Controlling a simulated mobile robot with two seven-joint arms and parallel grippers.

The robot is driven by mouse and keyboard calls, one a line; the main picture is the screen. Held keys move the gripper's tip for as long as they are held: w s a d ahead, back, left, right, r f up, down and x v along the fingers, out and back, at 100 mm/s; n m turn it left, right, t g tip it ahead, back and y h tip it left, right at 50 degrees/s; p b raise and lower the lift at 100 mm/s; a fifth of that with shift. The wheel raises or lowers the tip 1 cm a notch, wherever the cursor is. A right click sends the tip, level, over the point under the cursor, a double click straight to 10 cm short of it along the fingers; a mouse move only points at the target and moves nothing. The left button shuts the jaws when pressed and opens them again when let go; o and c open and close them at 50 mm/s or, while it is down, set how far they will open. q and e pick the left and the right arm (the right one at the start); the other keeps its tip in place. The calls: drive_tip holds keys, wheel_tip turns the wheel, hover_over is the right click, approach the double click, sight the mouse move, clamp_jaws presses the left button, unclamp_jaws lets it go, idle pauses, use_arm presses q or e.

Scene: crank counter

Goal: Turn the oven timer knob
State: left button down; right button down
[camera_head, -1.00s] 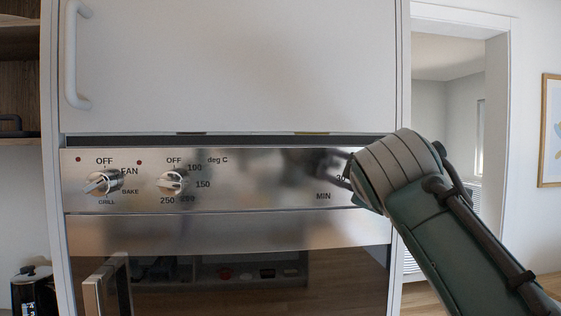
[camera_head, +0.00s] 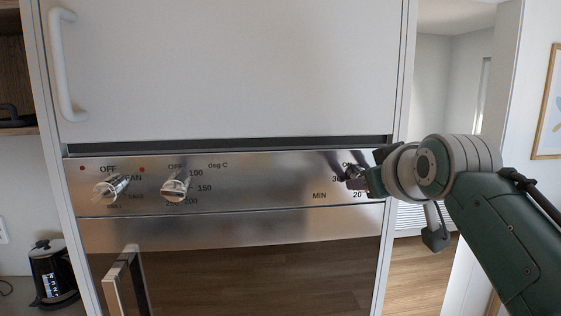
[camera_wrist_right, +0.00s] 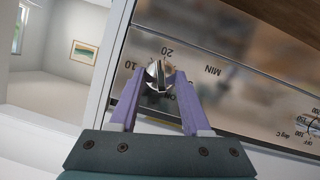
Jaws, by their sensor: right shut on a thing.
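The oven timer knob (camera_wrist_right: 157,74) is a shiny metal knob at the right end of the steel control panel (camera_head: 260,182), by the MIN label and its numbers. My right gripper (camera_wrist_right: 157,84) is shut on the timer knob, with one purple finger on each side of it in the right wrist view. In the head view my right gripper (camera_head: 360,177) reaches the panel from the right and mostly hides the knob. My left gripper is not in view.
Two other knobs sit at the panel's left: a mode knob (camera_head: 111,187) and a temperature knob (camera_head: 176,186). An oven door handle (camera_head: 122,282) is below. A white cabinet door (camera_head: 230,70) is above. A dark kettle (camera_head: 52,272) stands at lower left. A doorway opens at right.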

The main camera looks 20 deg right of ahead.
drive_tip(key=shift+s+d+f+m+t+y+b, duration=0.15)
drive_tip(key=shift+m+t+y+b, duration=0.3)
drive_tip(key=shift+m+y, duration=0.8)
drive_tip(key=shift+w+d+f+m+t+y+b, duration=0.15)
drive_tip(key=shift+m+t+y+b, duration=0.3)
drive_tip(key=shift+m, duration=1.3)
drive_tip(key=shift+s+d+f+m+t+y+b, duration=0.1)
drive_tip(key=shift+d+m+t+y+b, duration=0.3)
drive_tip(key=shift+m+y, duration=0.9)
drive_tip(key=shift+a+r+m, duration=0.1)
drive_tip(key=shift+a+m, duration=0.1)
drive_tip(key=shift+m, duration=0.1)
drive_tip(key=shift+c, duration=1.8)
unclamp_jaws()
